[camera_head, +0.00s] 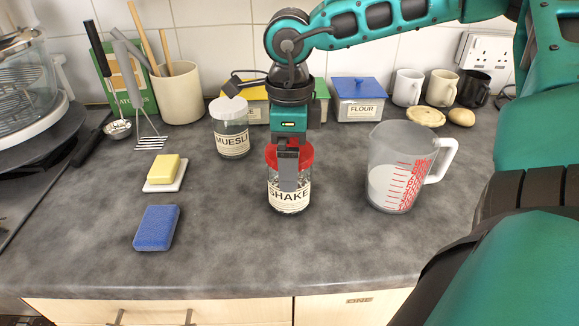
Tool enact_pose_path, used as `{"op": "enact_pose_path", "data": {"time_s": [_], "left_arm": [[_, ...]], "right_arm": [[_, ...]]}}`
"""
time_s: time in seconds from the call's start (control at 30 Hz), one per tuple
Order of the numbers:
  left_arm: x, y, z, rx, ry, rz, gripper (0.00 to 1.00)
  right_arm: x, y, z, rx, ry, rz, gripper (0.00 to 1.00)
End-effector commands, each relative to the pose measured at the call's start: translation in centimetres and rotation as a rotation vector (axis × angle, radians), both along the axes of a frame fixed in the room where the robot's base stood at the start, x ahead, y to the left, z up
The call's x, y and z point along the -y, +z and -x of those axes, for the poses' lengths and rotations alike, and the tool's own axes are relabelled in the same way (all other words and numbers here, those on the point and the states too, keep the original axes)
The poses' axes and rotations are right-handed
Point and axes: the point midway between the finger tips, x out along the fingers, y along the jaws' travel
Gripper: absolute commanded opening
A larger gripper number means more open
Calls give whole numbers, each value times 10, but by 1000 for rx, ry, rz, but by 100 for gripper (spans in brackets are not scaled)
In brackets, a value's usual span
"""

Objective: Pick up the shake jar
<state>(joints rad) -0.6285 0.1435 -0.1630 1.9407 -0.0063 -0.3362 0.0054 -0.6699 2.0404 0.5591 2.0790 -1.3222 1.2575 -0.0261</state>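The shake jar (290,196) is a clear glass jar with a red lid and a white label reading SHAKE. It stands upright near the middle of the grey counter. My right gripper (288,172) comes down over it from above. One grey finger shows in front of the lid and the upper label. The other finger is hidden, so I cannot tell whether the gripper is closed on the jar. My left gripper is not in view.
A muesli jar (230,128) stands behind and left of the shake jar. A measuring jug (391,178) stands to the right. A blue sponge (156,228) and a butter dish (163,187) lie left. A flour tin (358,105) and mugs (408,88) line the back. The front counter is clear.

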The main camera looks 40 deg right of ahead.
Motion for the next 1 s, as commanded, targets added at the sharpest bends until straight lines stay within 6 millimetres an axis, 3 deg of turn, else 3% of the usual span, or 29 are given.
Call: {"op": "enact_pose_path", "data": {"time_s": [0.13, 0.4, 1.0], "left_arm": [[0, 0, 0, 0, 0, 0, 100], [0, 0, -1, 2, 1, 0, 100], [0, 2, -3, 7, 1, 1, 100]], "right_arm": [[0, -15, 0, -1, 1, 0, 100], [0, -17, 0, 1, 0, -1, 100], [0, -17, 0, 1, 0, 0, 44]]}}
